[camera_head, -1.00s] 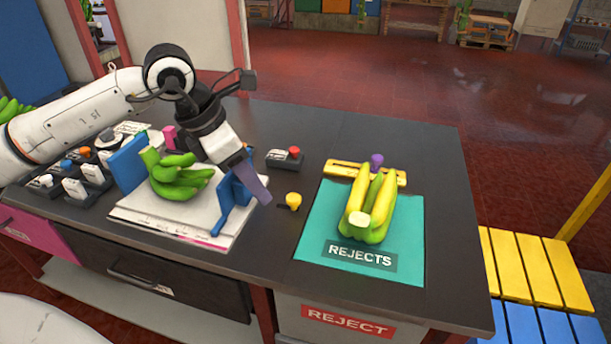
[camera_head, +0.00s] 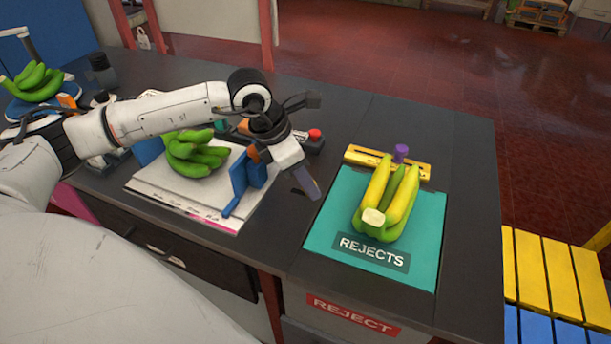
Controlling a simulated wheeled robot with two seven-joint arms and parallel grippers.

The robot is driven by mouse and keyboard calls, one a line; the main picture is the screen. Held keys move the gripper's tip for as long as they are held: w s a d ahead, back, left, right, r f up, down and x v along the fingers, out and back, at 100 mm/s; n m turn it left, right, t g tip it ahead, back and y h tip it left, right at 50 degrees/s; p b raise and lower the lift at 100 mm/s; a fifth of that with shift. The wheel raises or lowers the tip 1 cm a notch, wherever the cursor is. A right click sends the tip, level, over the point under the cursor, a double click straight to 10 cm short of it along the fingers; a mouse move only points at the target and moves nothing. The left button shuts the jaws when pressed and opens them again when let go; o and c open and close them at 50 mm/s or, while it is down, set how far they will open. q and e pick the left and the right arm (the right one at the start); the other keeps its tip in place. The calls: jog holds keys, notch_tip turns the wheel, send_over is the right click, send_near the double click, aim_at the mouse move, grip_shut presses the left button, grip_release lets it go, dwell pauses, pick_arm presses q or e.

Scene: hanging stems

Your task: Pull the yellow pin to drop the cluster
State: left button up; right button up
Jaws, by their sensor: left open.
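A green banana cluster (camera_head: 193,155) lies on a white board (camera_head: 165,195) between blue uprights, not hanging. A yellow-green cluster (camera_head: 387,203) lies on the teal REJECTS mat (camera_head: 425,265). My left gripper (camera_head: 314,195) is open, with its purple-grey finger low over the dark tabletop between the board and the mat. The yellow pin's round head does not show now; the finger appears to cover its place. A short dark piece (camera_head: 297,191) shows beside the finger. I cannot tell whether the finger touches the pin. My right gripper is not in view.
A blue upright (camera_head: 238,178) stands left of my gripper. A box with a red button (camera_head: 315,135) sits behind it. A yellow bar (camera_head: 418,169) with a purple knob (camera_head: 401,152) lies behind the mat. More bananas (camera_head: 35,85) are at far left.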

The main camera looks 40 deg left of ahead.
pick_arm(q)
jog(key=shift+f, duration=0.15)
jog(key=shift+w, duration=0.1)
grip_shut()
jog(key=shift+s+a+f+b, duration=0.1)
jog(key=shift+s+a+b, duration=0.1)
jog(key=shift+a+b, duration=0.45)
jog(key=shift+s+a+f+b, duration=0.1)
jog(key=shift+s+a+b, duration=0.1)
jog(key=shift+a, duration=0.8)
jog(key=shift+r, duration=0.2)
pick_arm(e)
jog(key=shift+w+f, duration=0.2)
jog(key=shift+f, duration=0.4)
pick_arm(q)
grip_release()
jog(key=v, duration=1)
jog(key=shift+r+b, duration=0.2)
jog(key=shift+b, duration=0.2)
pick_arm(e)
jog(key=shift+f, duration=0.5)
pick_arm(q)
jog(key=shift+s+a, duration=0.1)
